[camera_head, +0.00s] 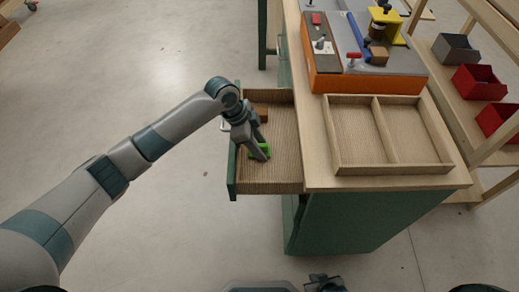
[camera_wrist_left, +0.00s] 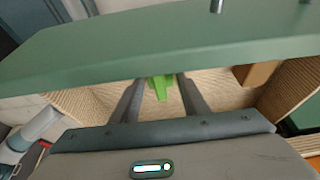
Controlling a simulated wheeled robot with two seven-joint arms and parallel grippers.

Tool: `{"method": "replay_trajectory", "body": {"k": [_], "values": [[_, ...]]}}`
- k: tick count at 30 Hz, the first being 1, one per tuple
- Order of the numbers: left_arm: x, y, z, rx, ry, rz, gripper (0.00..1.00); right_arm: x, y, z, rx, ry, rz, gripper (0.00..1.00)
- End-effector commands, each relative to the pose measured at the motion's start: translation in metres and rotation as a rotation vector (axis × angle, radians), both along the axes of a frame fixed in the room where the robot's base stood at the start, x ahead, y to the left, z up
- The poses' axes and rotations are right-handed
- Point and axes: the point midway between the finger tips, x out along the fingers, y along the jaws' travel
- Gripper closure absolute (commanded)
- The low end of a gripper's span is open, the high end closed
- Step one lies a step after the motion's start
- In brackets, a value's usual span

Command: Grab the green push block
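The green push block (camera_head: 261,151) lies in the open drawer (camera_head: 270,178), partly hidden behind my left gripper in the head view. My left gripper (camera_head: 262,155) reaches down into the drawer at the block. In the left wrist view the green push block (camera_wrist_left: 160,86) shows between the far ends of the two fingers (camera_wrist_left: 160,90). The fingers stand apart, with a gap to the block on both sides. My right gripper (camera_head: 325,284) is at the bottom edge of the head view, and its fingers are too unclear to read.
A brown wooden block (camera_head: 261,114) lies further back in the drawer. The green drawer front (camera_head: 232,171) stands close to my left gripper. A shelf with red bins (camera_head: 478,82) stands right.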

Motion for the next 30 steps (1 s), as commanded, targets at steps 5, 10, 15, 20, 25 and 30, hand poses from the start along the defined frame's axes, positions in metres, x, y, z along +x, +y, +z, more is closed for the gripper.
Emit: {"method": "replay_trajectory", "body": {"k": [5,10,15,20,25,30], "values": [[0.000,0.000,0.000,0.000,0.000,0.000,0.88,0.000,0.001,0.000,0.001,-0.001,0.000,1.00],[0.000,0.000,0.000,0.000,0.000,0.000,0.88,0.000,0.002,0.000,0.003,0.000,-0.001,1.00],[0.000,0.000,0.005,0.000,-0.001,-0.001,0.88,0.000,0.005,0.000,0.006,0.001,-0.003,1.00],[0.001,0.000,0.021,-0.001,-0.004,0.001,0.88,-0.001,0.005,-0.001,0.005,0.008,-0.003,1.00],[0.001,0.000,0.047,-0.001,-0.004,-0.001,0.88,-0.001,0.004,-0.001,0.004,0.016,-0.003,1.00],[0.001,0.000,0.075,-0.001,-0.004,-0.001,0.88,-0.003,0.000,-0.002,-0.003,0.029,-0.004,1.00]]}}
